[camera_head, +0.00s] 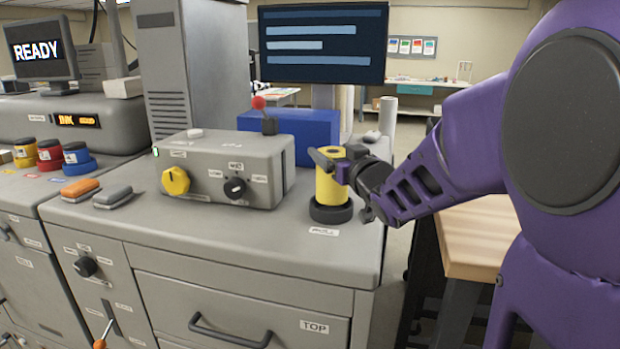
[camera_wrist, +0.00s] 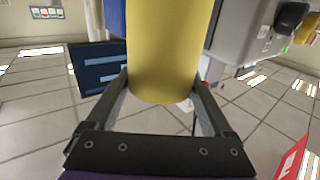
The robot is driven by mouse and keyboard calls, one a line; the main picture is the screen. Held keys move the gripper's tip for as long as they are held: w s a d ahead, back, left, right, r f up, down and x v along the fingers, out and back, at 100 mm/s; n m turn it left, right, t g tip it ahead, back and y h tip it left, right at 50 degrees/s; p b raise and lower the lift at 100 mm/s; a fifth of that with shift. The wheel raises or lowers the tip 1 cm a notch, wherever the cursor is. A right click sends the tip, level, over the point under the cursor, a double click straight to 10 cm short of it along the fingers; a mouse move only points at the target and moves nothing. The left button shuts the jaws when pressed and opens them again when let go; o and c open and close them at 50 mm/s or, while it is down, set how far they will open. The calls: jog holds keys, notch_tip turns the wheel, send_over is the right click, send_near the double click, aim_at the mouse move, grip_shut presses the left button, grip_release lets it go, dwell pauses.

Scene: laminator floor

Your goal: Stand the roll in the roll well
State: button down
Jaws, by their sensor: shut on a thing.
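The roll (camera_head: 332,187) is a yellow upright cylinder with a dark hole in its top. Its lower end meets a black ring, the roll well (camera_head: 331,212), on the right end of the grey cabinet top. I cannot tell whether the roll is seated in it or just above it. My gripper (camera_head: 338,165) reaches in from the right and is shut on the roll near its upper part. In the wrist view the roll (camera_wrist: 163,50) stands between both fingers, and the well is not visible there.
A grey control box (camera_head: 225,170) with a yellow knob stands left of the roll. A blue box (camera_head: 297,130) and a red-topped lever (camera_head: 263,115) are behind. A wooden table (camera_head: 478,240) is at right. The cabinet top (camera_head: 275,235) in front is clear.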

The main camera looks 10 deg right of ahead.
jog(key=shift+f+b, duration=0.95)
jog(key=shift+f, duration=0.6)
jog(key=shift+f+b, duration=0.4)
jog(key=shift+b, duration=0.05)
grip_release()
